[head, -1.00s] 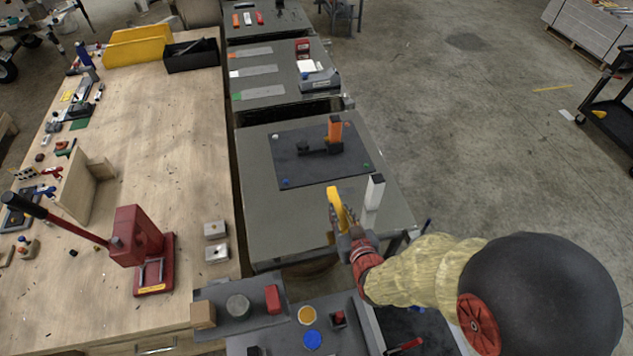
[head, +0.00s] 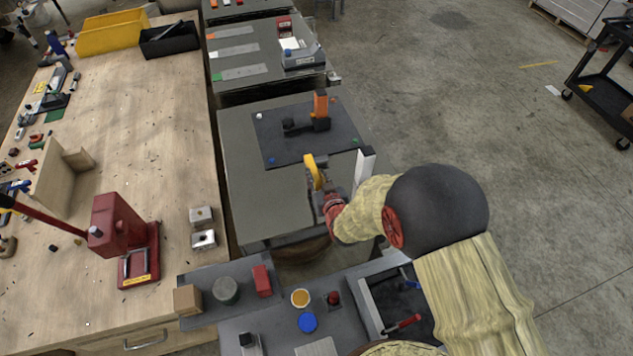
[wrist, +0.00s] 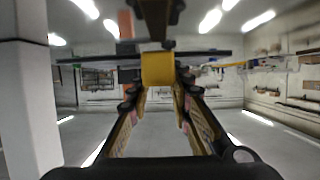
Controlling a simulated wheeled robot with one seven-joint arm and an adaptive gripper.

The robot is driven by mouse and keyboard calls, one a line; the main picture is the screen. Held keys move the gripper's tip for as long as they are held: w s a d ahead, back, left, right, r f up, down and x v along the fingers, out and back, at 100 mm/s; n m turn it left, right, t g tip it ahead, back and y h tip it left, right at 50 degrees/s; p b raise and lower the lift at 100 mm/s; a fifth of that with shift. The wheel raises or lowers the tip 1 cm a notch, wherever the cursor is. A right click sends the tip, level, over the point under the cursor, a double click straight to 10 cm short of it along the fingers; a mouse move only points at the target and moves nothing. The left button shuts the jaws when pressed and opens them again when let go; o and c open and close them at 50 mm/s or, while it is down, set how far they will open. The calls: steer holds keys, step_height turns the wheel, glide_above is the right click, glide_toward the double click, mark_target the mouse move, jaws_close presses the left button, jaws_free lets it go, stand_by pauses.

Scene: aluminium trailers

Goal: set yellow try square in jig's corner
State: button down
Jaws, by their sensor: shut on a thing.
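The yellow try square (head: 312,170) is in my gripper (head: 319,180), which is shut on it and holds it above the grey table. In the wrist view a yellow piece (wrist: 158,69) sits between the two fingertips (wrist: 159,85). A dark plate (head: 275,155) with coloured dots at its corners lies on the table beyond the gripper. A black fixture with an upright orange block (head: 320,104) stands on it; I cannot tell which part is the jig's corner. The yellow piece is apart from the fixture in the head view.
A white-sided post (head: 365,165) stands close to the right of my gripper; a pale post fills the left of the wrist view (wrist: 28,110). A wooden bench (head: 140,140) with a red press (head: 120,235) is to the left. The table's left part is bare.

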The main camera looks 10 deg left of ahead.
steer(key=shift+f, duration=0.85)
steer(key=shift+f+b, duration=0.2)
steer(key=shift+b, duration=0.1)
steer(key=c, duration=1.6)
jaws_free()
steer(key=shift+r, duration=0.1)
steer(key=shift+r+p, duration=0.15)
steer(key=shift+p, duration=0.2)
steer(key=p+v, duration=0.3)
steer(key=v, duration=0.9)
steer(key=shift+p, duration=0.3)
